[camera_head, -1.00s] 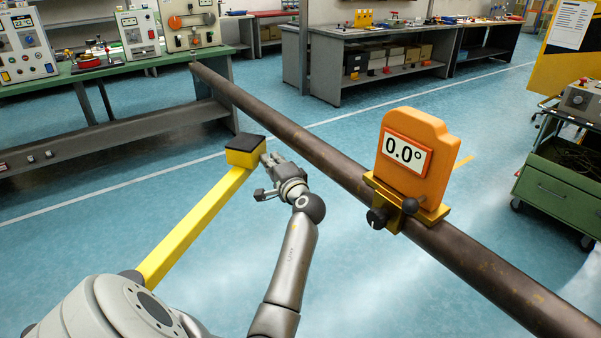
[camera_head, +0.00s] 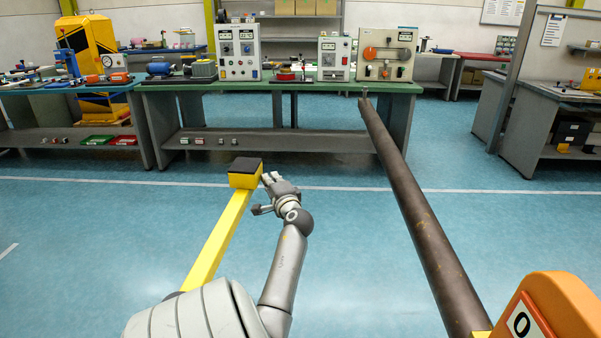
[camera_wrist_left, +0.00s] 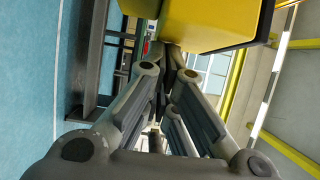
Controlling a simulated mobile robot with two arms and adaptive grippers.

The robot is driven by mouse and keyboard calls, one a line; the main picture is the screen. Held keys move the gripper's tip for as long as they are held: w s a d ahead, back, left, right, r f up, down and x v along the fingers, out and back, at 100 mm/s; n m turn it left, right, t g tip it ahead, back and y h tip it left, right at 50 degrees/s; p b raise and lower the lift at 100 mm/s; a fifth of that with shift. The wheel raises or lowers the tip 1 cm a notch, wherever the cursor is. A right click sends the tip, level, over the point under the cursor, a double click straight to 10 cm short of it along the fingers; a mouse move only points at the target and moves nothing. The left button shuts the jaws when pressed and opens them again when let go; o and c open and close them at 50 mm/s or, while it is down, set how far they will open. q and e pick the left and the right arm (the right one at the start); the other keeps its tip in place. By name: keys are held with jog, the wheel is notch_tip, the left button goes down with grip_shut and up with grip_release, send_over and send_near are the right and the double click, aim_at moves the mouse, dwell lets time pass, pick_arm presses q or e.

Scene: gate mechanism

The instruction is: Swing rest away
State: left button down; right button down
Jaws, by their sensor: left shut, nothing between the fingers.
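The rest is a yellow arm (camera_head: 218,236) reaching away from me, with a yellow block (camera_head: 244,180) topped by a dark pad at its far end. My left gripper (camera_head: 270,179) is at the right side of this block, its fingers shut and empty. In the left wrist view the yellow block (camera_wrist_left: 212,22) is close beyond the fingertips (camera_wrist_left: 170,62), up and to the right. I cannot tell whether they touch. The brown pole (camera_head: 425,225) runs lengthwise to the right of the rest, apart from it. My right gripper is not in view.
An orange angle gauge (camera_head: 555,310) on the pole is cut off at the lower right. A green-topped workbench (camera_head: 290,87) with instruments stands at the back. Clear blue floor lies left of the rest and between my arm and the pole.

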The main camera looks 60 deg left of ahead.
aim_at(258, 183)
pick_arm(q)
jog(key=s+a, duration=0.2)
jog(key=s, duration=0.1)
jog(key=shift+s+a, duration=0.15)
jog(key=shift+a, duration=0.2)
jog(key=shift+s+a+r, duration=0.15)
jog(key=shift+s+r, duration=0.05)
jog(key=shift+s, duration=0.05)
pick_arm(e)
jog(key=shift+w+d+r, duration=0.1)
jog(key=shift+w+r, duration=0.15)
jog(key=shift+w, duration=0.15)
pick_arm(q)
jog(key=shift+d+f, duration=0.3)
jog(key=shift+d, duration=0.05)
jog(key=d, duration=1.1)
jog(key=shift+d, duration=0.35)
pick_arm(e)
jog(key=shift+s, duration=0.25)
pick_arm(q)
jog(key=shift+w, duration=0.1)
